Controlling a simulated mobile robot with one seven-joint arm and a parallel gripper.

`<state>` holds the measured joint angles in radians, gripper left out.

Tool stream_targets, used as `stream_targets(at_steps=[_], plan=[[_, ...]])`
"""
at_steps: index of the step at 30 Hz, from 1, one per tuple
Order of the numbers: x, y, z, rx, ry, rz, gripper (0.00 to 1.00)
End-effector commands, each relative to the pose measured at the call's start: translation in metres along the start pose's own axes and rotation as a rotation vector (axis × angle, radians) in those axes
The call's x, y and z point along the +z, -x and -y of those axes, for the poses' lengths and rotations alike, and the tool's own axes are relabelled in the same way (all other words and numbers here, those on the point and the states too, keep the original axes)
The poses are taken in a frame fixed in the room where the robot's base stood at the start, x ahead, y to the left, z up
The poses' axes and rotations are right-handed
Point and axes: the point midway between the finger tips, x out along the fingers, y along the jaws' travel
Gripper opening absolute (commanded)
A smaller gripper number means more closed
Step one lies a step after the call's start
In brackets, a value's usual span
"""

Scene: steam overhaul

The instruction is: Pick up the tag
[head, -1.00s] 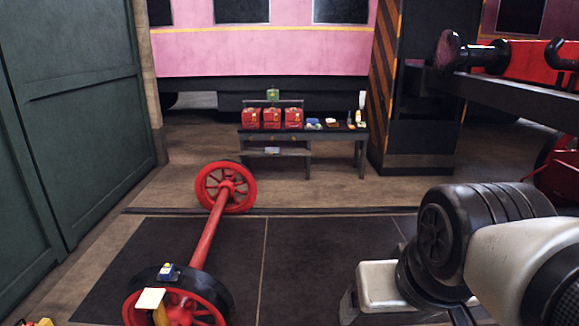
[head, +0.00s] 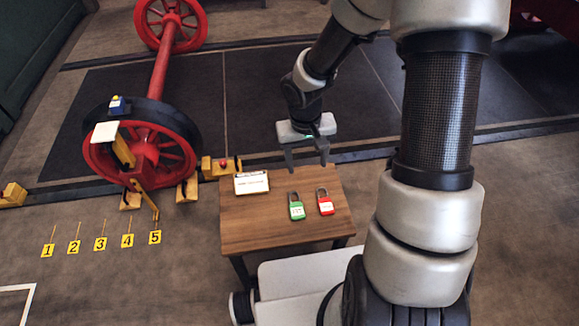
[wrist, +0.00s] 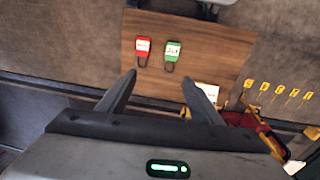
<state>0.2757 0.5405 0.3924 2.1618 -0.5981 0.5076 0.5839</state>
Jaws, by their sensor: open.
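A white tag-like card with a dark top edge (head: 251,182) lies at the back left of a small wooden table (head: 245,228). In the wrist view the card (wrist: 208,92) shows beside one finger, partly hidden by it. A green padlock-shaped piece (head: 297,208) and a red one (head: 325,204), both with white labels, lie flat to its right; the wrist view shows the green (wrist: 172,50) and the red (wrist: 143,47). My gripper (head: 307,164) is open, empty and pointing down above the table's back edge, to the right of the card.
A red wheelset with a black-rimmed wheel (head: 145,150) stands left of the table, with yellow chocks (head: 187,190) at its foot. Yellow markers numbered 1 to 5 (head: 101,243) are on the floor at left. The table front is clear.

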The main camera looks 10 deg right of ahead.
Motion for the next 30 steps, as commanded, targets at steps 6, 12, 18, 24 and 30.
stream_targets(at_steps=[6, 12, 18, 24, 30], plan=[[0.005, -0.065, 0.025, -0.07, -0.006, 0.042, 0.59], [0.007, -0.09, 0.03, -0.079, -0.008, 0.048, 0.59], [0.009, -0.135, 0.033, -0.078, -0.007, 0.049, 0.59], [0.011, -0.173, 0.036, -0.077, -0.008, 0.048, 0.59], [0.011, -0.19, 0.037, -0.077, -0.007, 0.046, 0.59]])
